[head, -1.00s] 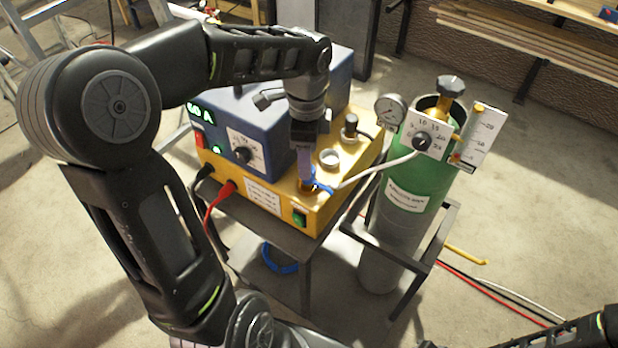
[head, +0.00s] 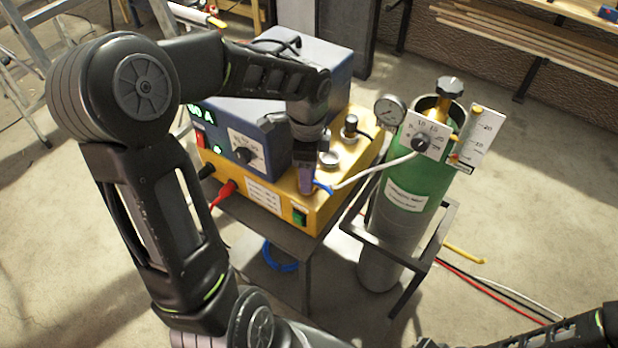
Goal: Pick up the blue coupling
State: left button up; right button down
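A small blue piece (head: 322,188), which looks like the coupling, shows at the end of a white hose (head: 375,169) by the front of the yellow unit (head: 340,200). My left gripper (head: 306,188) points down right beside it, at the unit's front edge. Its fingers overlap in this view and partly hide the spot, so I cannot tell whether they are open or whether they touch the blue piece. My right gripper is out of view; only part of my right arm shows at the bottom right.
A blue power box (head: 225,125) stands on the unit, left of my gripper. A green gas cylinder (head: 410,185) with gauge (head: 390,111) and flowmeter (head: 480,135) stands to the right. A blue loop (head: 280,266) lies on the cart's lower level. Floor at right is mostly clear.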

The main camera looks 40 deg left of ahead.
pick_arm(q)
jog(key=shift+c, duration=0.4)
grip_shut()
